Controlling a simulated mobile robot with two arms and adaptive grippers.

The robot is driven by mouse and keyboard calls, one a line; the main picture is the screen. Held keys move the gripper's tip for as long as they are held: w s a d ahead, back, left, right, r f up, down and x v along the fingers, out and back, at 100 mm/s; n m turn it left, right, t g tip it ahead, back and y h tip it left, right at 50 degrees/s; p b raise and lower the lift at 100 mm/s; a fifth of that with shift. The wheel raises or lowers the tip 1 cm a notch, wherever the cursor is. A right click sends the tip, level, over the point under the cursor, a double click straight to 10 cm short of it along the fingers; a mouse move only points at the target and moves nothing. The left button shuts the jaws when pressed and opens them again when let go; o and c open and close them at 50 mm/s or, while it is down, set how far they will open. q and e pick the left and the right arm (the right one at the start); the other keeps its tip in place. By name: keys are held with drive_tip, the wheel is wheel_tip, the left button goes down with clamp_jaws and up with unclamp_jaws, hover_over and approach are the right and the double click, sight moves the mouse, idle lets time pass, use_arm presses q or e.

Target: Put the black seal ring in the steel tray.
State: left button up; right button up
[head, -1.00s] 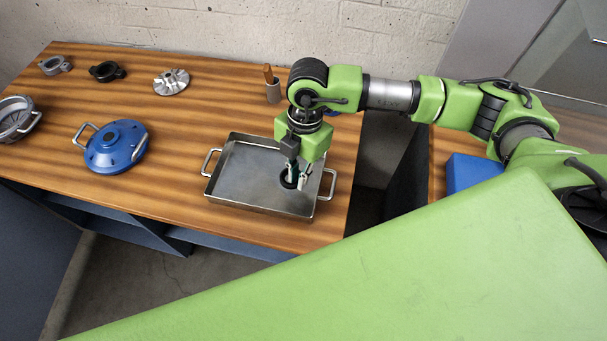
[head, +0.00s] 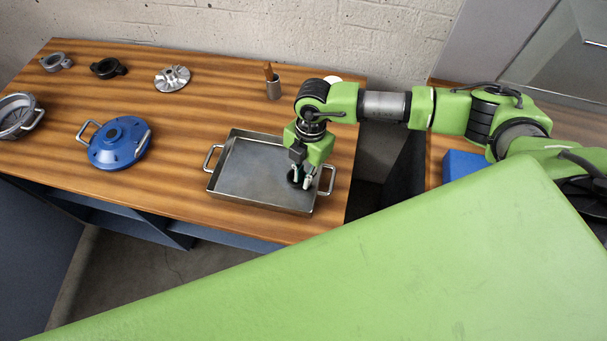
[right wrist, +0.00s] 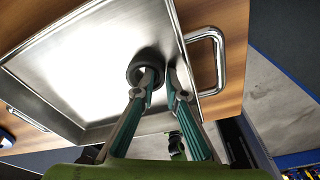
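The steel tray (head: 250,165) lies on the wooden bench, with a handle at each end. The black seal ring (right wrist: 133,72) is within the tray's outline, near its right end, and shows dark between my fingers in the head view. My right gripper (head: 301,181) points down over that end. In the right wrist view, one finger of the right gripper (right wrist: 161,76) reaches into the ring and the other is outside it, with the ring's wall between them. Whether the ring touches the tray floor is hard to tell. My left gripper is not in view.
A blue round housing (head: 118,143) stands left of the tray. A silver impeller (head: 172,78), a black clamp (head: 108,68), a grey clamp (head: 56,62) and a metal cup (head: 272,86) are along the back. A grey housing (head: 17,117) sits at the far left.

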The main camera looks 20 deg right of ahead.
drive_tip(key=shift+o, duration=0.6)
drive_tip(key=shift+s, duration=0.1)
drive_tip(key=shift+r, duration=0.15)
drive_tip(key=shift+w+r, duration=0.2)
drive_tip(key=shift+r, duration=0.05)
wheel_tip(320, 180, up, 11)
drive_tip(key=d+b, duration=0.1)
drive_tip(key=b, duration=0.2)
drive_tip(key=shift+w+d+r, duration=0.15)
drive_tip(key=shift+w+d, duration=0.05)
drive_tip(key=shift+w, duration=0.2)
